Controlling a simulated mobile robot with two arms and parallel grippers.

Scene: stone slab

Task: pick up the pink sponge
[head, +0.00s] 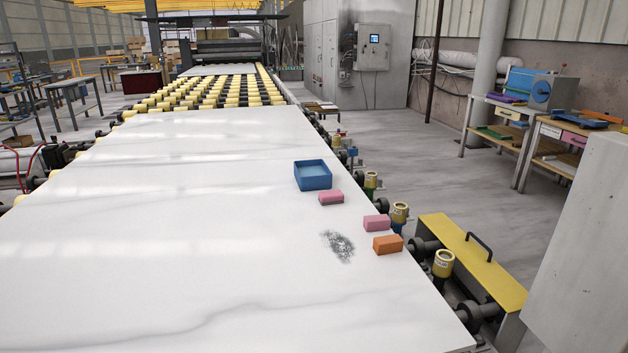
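Two pink sponge-like blocks lie on the white stone slab (150,250), near its right edge. One pink block (331,198) lies just in front of a blue open box. The other pink block (377,222) lies nearer to me and to the right, close to the slab's edge. I cannot tell from this view which of the two the task means. Neither of my grippers shows in the head view.
An orange block (388,245) lies just in front of the nearer pink block. The blue box (313,175) stands behind them. A dark grey speckled patch (338,246) marks the slab. A yellow guard (472,262) with a handle borders the right edge. The slab's left is clear.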

